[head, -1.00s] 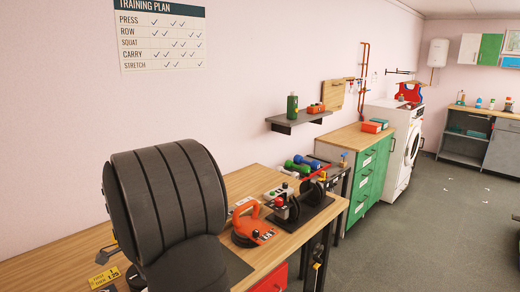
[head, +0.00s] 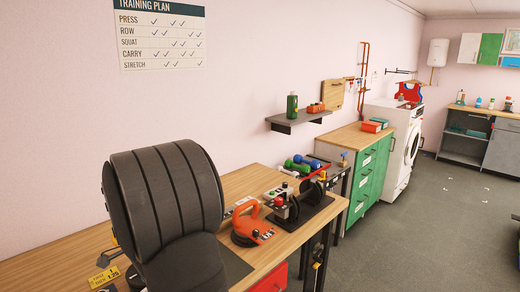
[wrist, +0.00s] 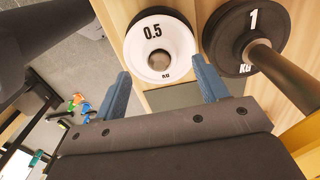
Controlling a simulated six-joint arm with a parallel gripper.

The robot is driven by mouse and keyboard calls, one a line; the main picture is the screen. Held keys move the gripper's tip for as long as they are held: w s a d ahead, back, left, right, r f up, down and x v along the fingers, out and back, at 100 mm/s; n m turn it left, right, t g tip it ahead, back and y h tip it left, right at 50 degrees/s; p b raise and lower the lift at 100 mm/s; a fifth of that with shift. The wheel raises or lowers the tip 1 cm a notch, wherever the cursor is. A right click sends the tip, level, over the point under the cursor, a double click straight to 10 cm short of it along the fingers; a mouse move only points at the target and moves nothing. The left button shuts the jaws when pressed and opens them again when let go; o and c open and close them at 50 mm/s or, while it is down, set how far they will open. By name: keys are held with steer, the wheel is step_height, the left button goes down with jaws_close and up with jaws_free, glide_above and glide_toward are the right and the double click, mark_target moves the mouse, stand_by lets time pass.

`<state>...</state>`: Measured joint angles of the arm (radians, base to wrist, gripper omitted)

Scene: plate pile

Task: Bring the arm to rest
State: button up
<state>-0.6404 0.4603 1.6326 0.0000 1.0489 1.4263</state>
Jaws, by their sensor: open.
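My gripper (wrist: 160,66) shows in the wrist view with its two blue fingers apart and nothing between them. Past the fingertips lies a white plate (wrist: 137,52) marked 0.5. Beside it on the right is a black plate (wrist: 229,38) marked 1 KG, with a bar (wrist: 283,77) at its centre. Whether the fingers touch the white plate is hard to tell, but I see no grip on it. In the head view my arm's dark ribbed link covers the lower left, and the gripper cannot be made out there.
The wooden bench (head: 246,183) is partly hidden behind my arm. It holds an orange-handled object (head: 249,226) and a dark stand with black plates (head: 312,208). Coloured dumbbells (head: 303,164) lie farther back. A wall shelf (head: 298,119) is above. Open floor (head: 420,240) is on the right.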

step_height(320, 180, up, 15)
step_height(320, 180, down, 17)
steer(key=shift+f, duration=0.15)
step_height(320, 180, up, 6)
steer(key=shift+f, duration=0.1)
steer(key=shift+r, duration=0.35)
